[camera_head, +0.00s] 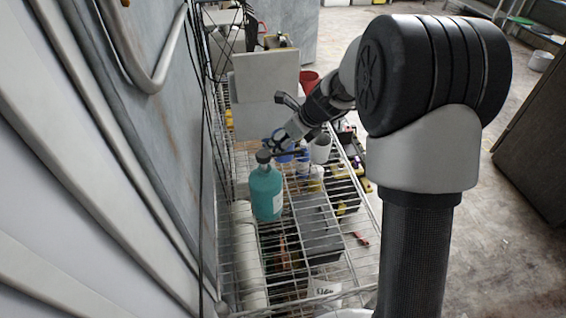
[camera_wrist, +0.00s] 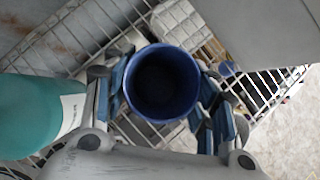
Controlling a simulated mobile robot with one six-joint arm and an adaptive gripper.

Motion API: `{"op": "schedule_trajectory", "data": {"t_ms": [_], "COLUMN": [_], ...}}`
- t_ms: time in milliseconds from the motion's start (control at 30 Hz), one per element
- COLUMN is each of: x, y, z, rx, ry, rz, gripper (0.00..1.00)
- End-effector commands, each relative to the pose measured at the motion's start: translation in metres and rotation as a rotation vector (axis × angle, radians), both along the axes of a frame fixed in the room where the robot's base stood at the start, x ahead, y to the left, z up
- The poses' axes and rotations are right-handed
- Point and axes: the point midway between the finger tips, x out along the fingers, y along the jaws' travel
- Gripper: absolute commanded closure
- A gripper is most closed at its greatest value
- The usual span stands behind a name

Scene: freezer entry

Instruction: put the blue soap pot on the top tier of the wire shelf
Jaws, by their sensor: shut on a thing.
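The blue soap pot (camera_wrist: 162,84) is between my gripper's fingers in the wrist view, seen from above with its round, dark opening up. My gripper (camera_head: 284,150) is shut on it. In the head view the pot (camera_head: 284,158) is partly hidden by the fingers, just behind and right of a teal bottle. The wire shelf (camera_head: 268,236) runs along the wall, and its top tier is an open wire grid. The pot is over this tier; I cannot tell whether its base touches the wires.
The teal bottle (camera_head: 266,192) stands close to the pot and also shows at the left of the wrist view (camera_wrist: 28,115). A white box (camera_head: 265,76) stands behind. White containers (camera_head: 320,149) are right of my gripper. Dark boxes (camera_head: 318,232) show under the grid's near part, which looks mostly bare.

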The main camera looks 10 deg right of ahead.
Motion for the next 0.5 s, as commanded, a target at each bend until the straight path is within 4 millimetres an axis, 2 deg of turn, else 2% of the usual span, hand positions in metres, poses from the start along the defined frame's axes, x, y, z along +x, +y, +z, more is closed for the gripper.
{"op": "schedule_trajectory", "data": {"t_ms": [33,167,400,500], "x": [0.0,0.0,0.0,0.0], "y": [0.0,0.0,0.0,0.0], "z": [-0.007,-0.015,-0.057,-0.067], "rx": [0.0,0.0,0.0,-0.001], "ry": [0.0,-0.002,0.001,0.0], "rz": [0.0,0.0,-0.001,-0.001], "gripper": [0.71,0.71,0.71,0.71]}}
